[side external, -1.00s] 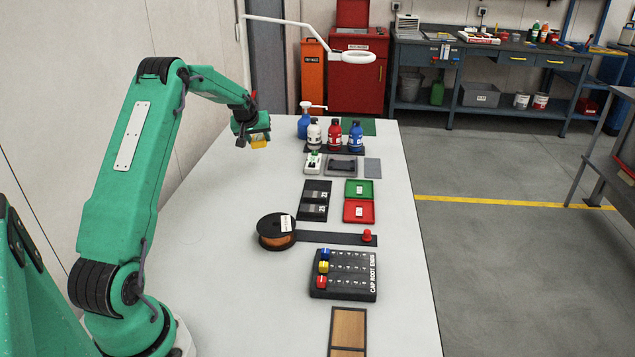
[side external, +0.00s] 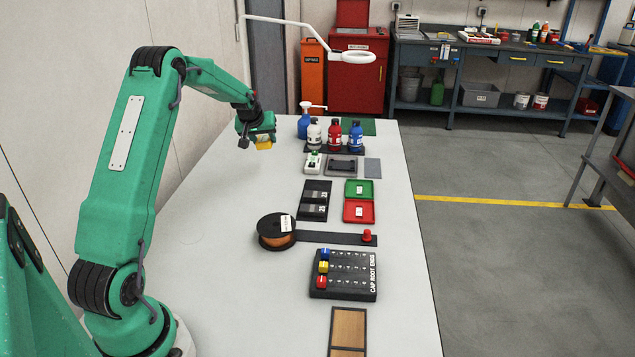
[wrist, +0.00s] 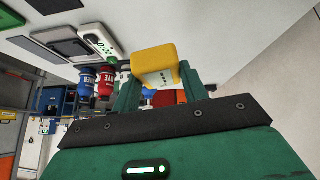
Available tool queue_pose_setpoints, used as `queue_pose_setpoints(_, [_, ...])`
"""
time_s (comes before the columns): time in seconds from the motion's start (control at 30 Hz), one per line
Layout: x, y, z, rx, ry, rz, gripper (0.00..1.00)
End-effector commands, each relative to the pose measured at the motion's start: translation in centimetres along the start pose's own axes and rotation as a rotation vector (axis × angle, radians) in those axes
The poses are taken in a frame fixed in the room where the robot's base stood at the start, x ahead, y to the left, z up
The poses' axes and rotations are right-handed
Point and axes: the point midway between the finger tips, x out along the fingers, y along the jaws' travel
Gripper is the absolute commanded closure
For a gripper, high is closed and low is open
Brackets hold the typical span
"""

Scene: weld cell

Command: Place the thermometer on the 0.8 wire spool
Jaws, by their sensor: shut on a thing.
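My gripper (side external: 262,140) is shut on a small yellow boxy device, apparently the thermometer (side external: 264,146), and holds it above the far left part of the bench. In the wrist view the yellow thermometer (wrist: 155,68) sits between my green fingers (wrist: 158,90), with small dark marks on its face. The wire spool (side external: 275,232) lies flat on the bench, well nearer the camera than my gripper. It has black flanges, copper-orange wire and a white label too small to read.
White, red and blue bottles (side external: 335,136) stand right of my gripper. A white device with a green display (side external: 313,162), black cases (side external: 315,200), green and red trays (side external: 359,200) and a cap rack (side external: 343,274) line the right side. The bench's left side is clear.

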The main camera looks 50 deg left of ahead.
Motion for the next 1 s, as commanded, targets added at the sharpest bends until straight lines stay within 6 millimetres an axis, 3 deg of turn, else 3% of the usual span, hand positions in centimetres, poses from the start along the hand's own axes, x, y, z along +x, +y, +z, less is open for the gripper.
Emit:
queue_pose_setpoints(0.5, [-8.2,5.9,8.4,0.208,-0.015,0.077,0.85])
queue_pose_setpoints(1.0, [-15.4,7.9,18.8,0.408,-0.025,0.153,0.85])
